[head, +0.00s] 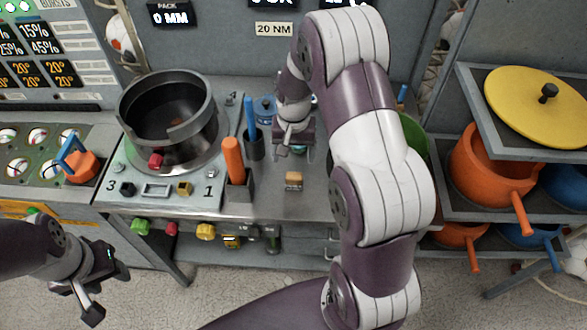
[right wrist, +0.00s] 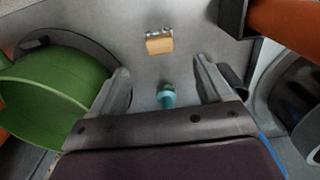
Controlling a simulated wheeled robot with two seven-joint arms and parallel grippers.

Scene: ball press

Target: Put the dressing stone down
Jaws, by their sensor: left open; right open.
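A small tan block (head: 293,180) with a grey edge lies on the grey bench top; it may be the dressing stone. In the right wrist view the block (right wrist: 159,43) lies just beyond the fingertips. My right gripper (head: 294,155) is open above the bench, behind the block in the head view. A small teal piece (right wrist: 167,96) shows between its spread fingers (right wrist: 161,70), with a gap on both sides; I cannot tell whether it stands on the bench. My left gripper (head: 109,293) is open and empty, low at the left, in front of the bench.
An orange-handled tool (head: 233,160) stands in a dark holder left of the block. A dark round pot (head: 168,110) is further left. A green bowl (right wrist: 55,95) is close to the right gripper. Shelves with orange pans (head: 485,165) stand right. Bare bench surrounds the block.

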